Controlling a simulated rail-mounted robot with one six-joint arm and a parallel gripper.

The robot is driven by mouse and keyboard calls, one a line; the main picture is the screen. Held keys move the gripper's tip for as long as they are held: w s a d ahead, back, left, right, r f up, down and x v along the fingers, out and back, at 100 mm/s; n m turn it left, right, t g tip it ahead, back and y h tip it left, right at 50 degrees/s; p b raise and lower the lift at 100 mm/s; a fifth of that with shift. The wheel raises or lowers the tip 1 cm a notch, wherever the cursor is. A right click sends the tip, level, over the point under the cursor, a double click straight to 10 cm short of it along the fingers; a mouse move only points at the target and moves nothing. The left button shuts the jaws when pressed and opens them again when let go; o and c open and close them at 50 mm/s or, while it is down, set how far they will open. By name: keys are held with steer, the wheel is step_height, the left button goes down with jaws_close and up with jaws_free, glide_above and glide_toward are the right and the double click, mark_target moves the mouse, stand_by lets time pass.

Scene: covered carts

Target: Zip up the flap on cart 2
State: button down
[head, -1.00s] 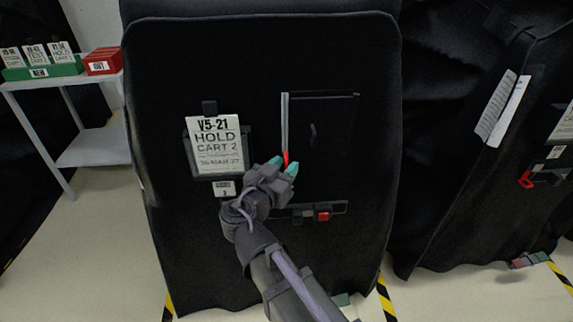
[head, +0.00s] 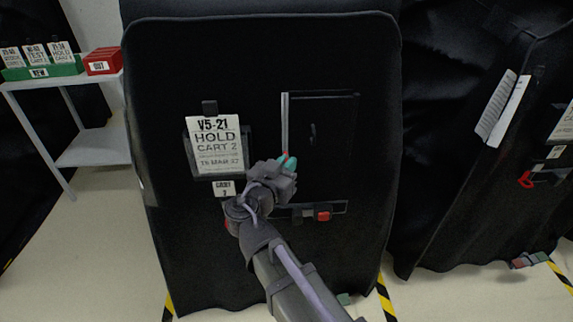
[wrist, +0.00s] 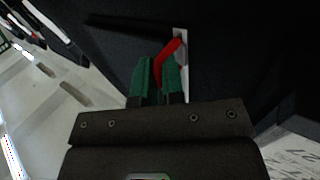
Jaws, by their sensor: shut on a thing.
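Cart 2 has a black cover (head: 200,60) with a sign (head: 215,145) reading HOLD CART 2. The rectangular flap (head: 325,130) is right of the sign, with a pale zip strip (head: 285,115) along its left edge. My gripper (head: 287,161) is at the strip, below the middle of the flap's height. In the wrist view my gripper (wrist: 160,78) has its green fingertips shut around a red zip pull (wrist: 169,50). The pull's upper end meets the pale strip (wrist: 181,40). In the head view the fingers and hand hide most of the pull and the strip's lower part.
A small ledge with a red block (head: 323,216) sits below the flap. A shelf (head: 85,155) with a green box (head: 40,73) and a red box (head: 103,65) stands at left. Another covered cart (head: 450,130) stands close at right.

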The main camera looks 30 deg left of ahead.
step_height(320, 180, up, 15)
steer(key=p, duration=1.4)
steer(key=shift+f+p, duration=0.2)
steer(key=shift+p, duration=0.1)
steer(key=shift+f, duration=0.15)
steer(key=c, duration=1.2)
jaws_free()
steer(key=shift+c, duration=0.2)
steer(key=shift+s, duration=0.15)
glide_toward(295, 103)
steer(key=s, duration=0.4)
steer(key=shift+s+d, duration=0.2)
